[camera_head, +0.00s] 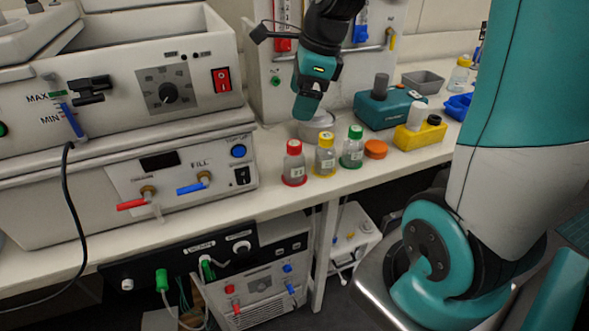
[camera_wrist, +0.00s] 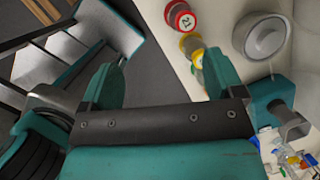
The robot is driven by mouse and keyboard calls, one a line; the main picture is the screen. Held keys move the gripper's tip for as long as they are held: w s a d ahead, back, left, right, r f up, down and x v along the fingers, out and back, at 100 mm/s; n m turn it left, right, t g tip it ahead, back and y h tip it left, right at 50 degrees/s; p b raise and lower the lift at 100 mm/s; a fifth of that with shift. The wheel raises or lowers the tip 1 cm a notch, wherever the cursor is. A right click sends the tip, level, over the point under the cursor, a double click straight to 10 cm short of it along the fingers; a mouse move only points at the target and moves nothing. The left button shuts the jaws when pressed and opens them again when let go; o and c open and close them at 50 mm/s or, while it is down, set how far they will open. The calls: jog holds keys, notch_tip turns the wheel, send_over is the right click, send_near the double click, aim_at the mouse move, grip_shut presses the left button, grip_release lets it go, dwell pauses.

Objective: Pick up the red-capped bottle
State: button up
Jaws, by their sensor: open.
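The red-capped bottle (camera_head: 293,167) stands upright on the bench near its front edge, left of a yellow-capped bottle (camera_head: 325,158) and a green-capped bottle (camera_head: 352,150). My gripper (camera_head: 308,108) hangs above the bottles in the head view, empty and apart from them. In the wrist view my gripper (camera_wrist: 162,72) shows two spread teal fingers with nothing between them. The red cap (camera_wrist: 181,18) is beyond the fingertips at the top, with the yellow cap (camera_wrist: 190,43) below it. The right finger partly hides the green-capped bottle.
A round grey dish (camera_head: 316,128) sits behind the bottles. An orange cap (camera_head: 375,149), a yellow block (camera_head: 420,134) and a teal device (camera_head: 388,108) lie to the right. A white bench unit (camera_head: 180,170) stands close on the left.

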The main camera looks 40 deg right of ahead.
jog(key=d+f+m, duration=0.1)
jog(key=d+m, duration=0.3)
jog(key=m, duration=0.1)
send_near(293, 153)
jog(key=shift+h, duration=0.3)
jog(key=x, duration=0.4)
jog(key=d+x, duration=0.1)
jog(key=x, duration=0.1)
jog(key=shift+w+f, duration=0.15)
jog(key=shift+w, duration=0.2)
jog(key=shift+w+p+x, duration=0.15)
jog(key=shift+p+x, duration=0.2)
jog(key=shift+x, duration=1)
jog(key=shift+w+p+x, duration=0.15)
jog(key=shift+p+x, duration=0.2)
jog(key=shift+x, duration=1)
jog(key=shift+a, duration=0.1)
jog(key=c, duration=1.1)
